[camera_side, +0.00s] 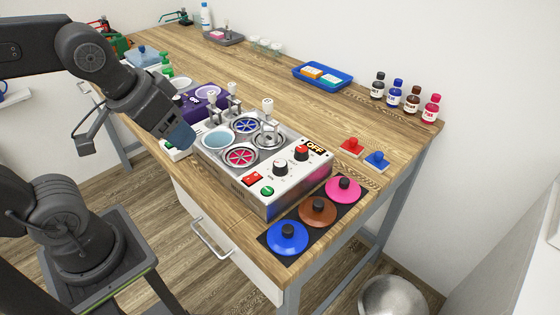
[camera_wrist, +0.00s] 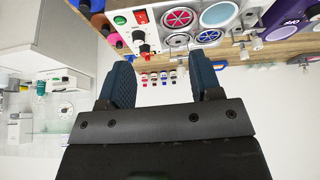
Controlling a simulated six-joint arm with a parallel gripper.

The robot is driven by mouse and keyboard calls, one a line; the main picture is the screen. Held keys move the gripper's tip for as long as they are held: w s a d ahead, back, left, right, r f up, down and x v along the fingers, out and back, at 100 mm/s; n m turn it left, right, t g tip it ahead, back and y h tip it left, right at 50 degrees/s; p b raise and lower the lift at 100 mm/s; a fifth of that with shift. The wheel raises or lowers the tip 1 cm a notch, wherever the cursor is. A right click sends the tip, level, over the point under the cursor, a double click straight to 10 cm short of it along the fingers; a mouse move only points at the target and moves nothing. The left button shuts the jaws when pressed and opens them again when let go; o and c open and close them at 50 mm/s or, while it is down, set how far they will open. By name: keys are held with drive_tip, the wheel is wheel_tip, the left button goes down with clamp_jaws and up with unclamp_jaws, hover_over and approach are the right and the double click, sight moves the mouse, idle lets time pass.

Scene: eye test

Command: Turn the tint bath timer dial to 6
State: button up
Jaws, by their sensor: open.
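The tint bath (camera_side: 297,189) is a silver box with round wells on the wooden bench; it also shows upside down at the top of the wrist view (camera_wrist: 155,17). Which one is the timer, and the pointer readings, I cannot tell. My gripper (camera_side: 183,137) is open and empty, left of the bath's wells and apart from both dials. In the wrist view its two blue fingers (camera_wrist: 162,78) have nothing between them.
The panel also has a red switch (camera_side: 252,179) and a green button (camera_side: 267,190). Metal handles (camera_side: 267,108) stand up around the wells. A purple box (camera_side: 203,100) is behind. Blue (camera_side: 288,243), brown (camera_side: 318,214) and pink (camera_side: 343,191) lids lie in front. Dye bottles (camera_side: 412,100) stand right.

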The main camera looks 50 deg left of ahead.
drive_tip(key=w+d+n+g+y, duration=0.1)
drive_tip(key=w+d+n+g, duration=0.1)
drive_tip(key=w+d+n, duration=0.45)
drive_tip(key=n+y, duration=0.2)
approach(280, 163)
drive_tip(key=x, duration=0.9)
drive_tip(key=shift+f, duration=0.15)
drive_tip(key=c, duration=0.9)
